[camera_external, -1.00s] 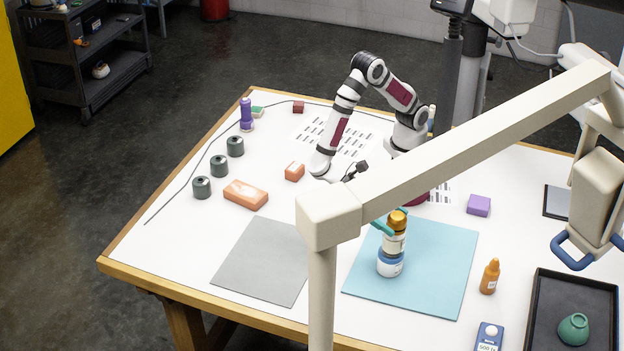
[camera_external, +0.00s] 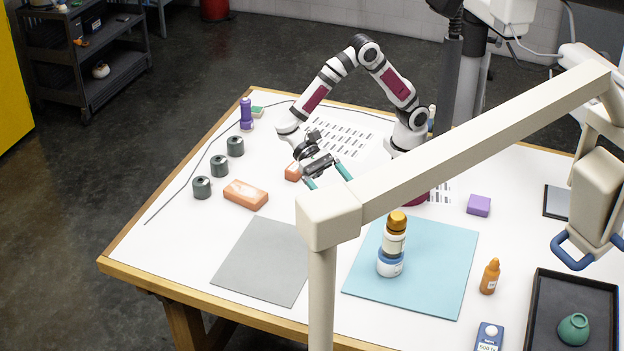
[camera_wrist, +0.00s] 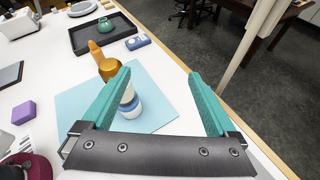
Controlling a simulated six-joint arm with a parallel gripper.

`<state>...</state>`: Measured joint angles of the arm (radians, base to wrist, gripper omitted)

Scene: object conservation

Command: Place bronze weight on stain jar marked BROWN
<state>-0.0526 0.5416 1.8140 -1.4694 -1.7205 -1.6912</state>
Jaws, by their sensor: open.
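The bronze weight (camera_external: 397,220) sits upright on top of a white jar (camera_external: 394,244). That jar is stacked on a wider white and blue jar (camera_external: 390,264), which stands on the teal mat (camera_external: 447,283). The labels are too small to read, so I cannot tell which says BROWN. My gripper (camera_external: 328,178) is open and empty, up and to the left of the stack, clear of it. In the wrist view the bronze weight (camera_wrist: 109,69) shows beyond the left finger, which partly covers the stack. My teal fingers (camera_wrist: 160,74) are spread wide with nothing between them.
A pale beam and post (camera_external: 321,290) cross in front of the table. The grey mat (camera_external: 262,262) is bare. An orange bottle (camera_external: 490,276), a purple block (camera_external: 478,205) and a black tray (camera_external: 545,330) lie right. Several dark cylinders (camera_external: 219,166) and orange blocks (camera_external: 245,194) lie left.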

